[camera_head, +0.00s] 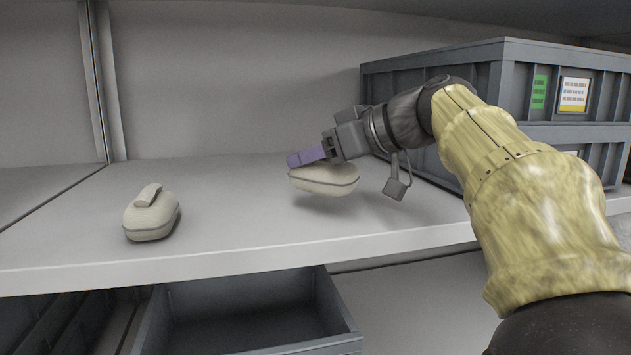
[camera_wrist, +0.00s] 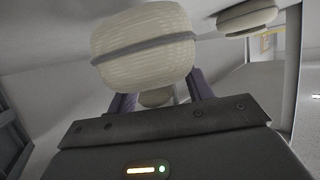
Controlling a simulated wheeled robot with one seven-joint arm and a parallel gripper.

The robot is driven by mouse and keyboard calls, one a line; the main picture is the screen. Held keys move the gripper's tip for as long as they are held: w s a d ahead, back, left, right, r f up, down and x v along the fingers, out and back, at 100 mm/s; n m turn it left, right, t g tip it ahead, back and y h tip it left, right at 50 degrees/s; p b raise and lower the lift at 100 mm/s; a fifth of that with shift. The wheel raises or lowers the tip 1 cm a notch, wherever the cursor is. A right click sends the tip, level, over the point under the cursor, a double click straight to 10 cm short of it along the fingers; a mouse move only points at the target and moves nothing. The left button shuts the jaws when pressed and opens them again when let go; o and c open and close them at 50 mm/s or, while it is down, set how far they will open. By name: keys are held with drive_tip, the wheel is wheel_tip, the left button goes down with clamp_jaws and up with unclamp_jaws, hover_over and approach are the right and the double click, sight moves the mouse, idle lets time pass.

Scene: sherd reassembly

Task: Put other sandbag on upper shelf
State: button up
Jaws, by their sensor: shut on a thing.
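My gripper (camera_head: 308,156) is shut on a cream sandbag (camera_head: 325,180) with a dark seam around its side. The held sandbag is over the shelf board (camera_head: 250,225), with a shadow below and to its right; it looks slightly raised. In the wrist view the held sandbag (camera_wrist: 145,47) fills the upper middle, between the purple fingers. A second cream sandbag (camera_head: 151,217) with a tab-like handle on top rests on the board to the left, near the front edge. It also shows in the wrist view (camera_wrist: 248,17) at the upper right.
A grey crate stack (camera_head: 430,75) with green and white labels stands at the back right, close behind my wrist. An upright post (camera_head: 100,80) rises at the left. A dark open bin (camera_head: 250,310) is below the board. The board is clear between the two sandbags.

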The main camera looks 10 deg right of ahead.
sight(322, 177)
idle(0.3)
drive_tip(key=shift+f, duration=1.95)
drive_tip(key=o, duration=1.3)
drive_tip(key=shift+o, duration=0.2)
drive_tip(key=shift+s+d+r, duration=0.15)
drive_tip(key=shift+s+d, duration=0.2)
drive_tip(key=shift+d, duration=0.05)
drive_tip(key=b+v, duration=0.2)
drive_tip(key=v, duration=0.9)
drive_tip(key=shift+b, duration=0.3)
drive_tip(key=shift+a, duration=0.1)
drive_tip(key=shift+w, duration=0.1)
